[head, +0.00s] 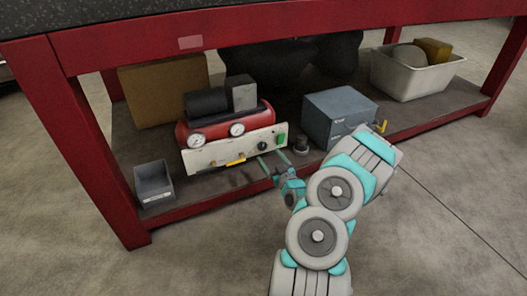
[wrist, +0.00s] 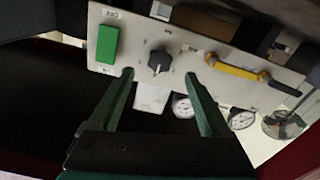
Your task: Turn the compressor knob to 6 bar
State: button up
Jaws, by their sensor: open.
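The compressor (head: 225,122) is a red tank with a pale front panel, on the lower shelf under the red bench. Its dark knob (wrist: 159,61) is near the middle of the panel in the wrist view, between a green switch (wrist: 107,44) and a yellow handle (wrist: 237,69). The knob also shows small in the head view (head: 262,145). My gripper (wrist: 169,76) is open, its two green fingers on either side of the knob and apart from it in the picture. Whether the tips reach the knob's depth I cannot tell. The scale marks are too small to read.
Two round gauges (head: 197,139) sit on the compressor. A small grey bin (head: 153,184) stands left of it. The bench's red front leg (head: 85,150) is at the left.

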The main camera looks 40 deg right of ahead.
aim_at(263, 148)
jog(key=shift+x, duration=2.65)
grip_shut()
